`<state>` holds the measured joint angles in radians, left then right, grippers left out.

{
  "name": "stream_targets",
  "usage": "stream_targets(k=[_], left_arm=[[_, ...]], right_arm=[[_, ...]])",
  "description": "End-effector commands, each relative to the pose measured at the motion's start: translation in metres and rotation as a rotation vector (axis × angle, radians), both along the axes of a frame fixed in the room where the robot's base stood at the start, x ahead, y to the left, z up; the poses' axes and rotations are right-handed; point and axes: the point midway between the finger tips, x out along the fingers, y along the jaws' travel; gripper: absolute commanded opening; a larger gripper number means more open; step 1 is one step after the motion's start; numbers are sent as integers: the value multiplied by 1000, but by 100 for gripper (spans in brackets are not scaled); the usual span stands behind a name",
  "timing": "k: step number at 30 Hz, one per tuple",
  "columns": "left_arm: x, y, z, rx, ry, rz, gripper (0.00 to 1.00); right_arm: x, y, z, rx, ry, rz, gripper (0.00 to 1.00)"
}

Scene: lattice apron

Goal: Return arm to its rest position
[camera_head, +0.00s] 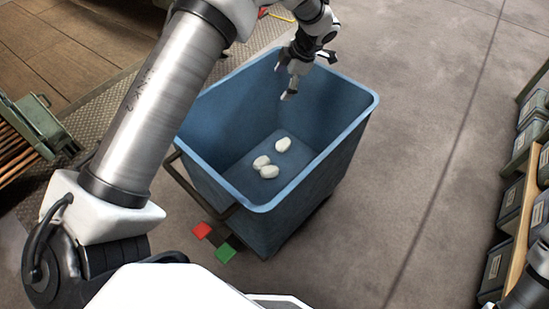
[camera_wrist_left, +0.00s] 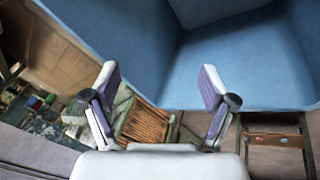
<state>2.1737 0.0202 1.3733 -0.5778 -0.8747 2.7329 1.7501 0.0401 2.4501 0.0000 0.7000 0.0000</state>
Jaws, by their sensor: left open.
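My left arm comes in from the left in the head view and reaches over a blue bin. My left gripper (camera_head: 290,80) is above the inside of the bin, near its back wall. In the left wrist view the two fingers of the left gripper (camera_wrist_left: 160,92) are spread wide with nothing between them. The blue bin (camera_head: 262,207) also fills the upper part of the left wrist view (camera_wrist_left: 235,60). My right gripper does not show; a dark part at the lower right edge of the head view may belong to my other arm.
Several white rounded objects (camera_head: 283,144) lie on the bin floor. A shelf with dark boxes (camera_head: 511,199) stands at the right. The grey floor between is clear.

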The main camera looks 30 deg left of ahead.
Motion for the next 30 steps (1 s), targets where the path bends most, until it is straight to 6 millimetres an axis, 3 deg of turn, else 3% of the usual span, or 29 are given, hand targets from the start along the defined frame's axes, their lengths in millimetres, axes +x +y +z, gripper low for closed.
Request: stream_targets(k=[5, 19, 30], left_arm=[[0, -7, 15, 0, 0, 0, 84], [0, -7, 17, -1, 1, 0, 84], [0, -7, 84, -1, 1, 0, 84]], right_arm=[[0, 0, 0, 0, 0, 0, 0], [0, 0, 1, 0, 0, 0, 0], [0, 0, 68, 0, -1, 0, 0]])
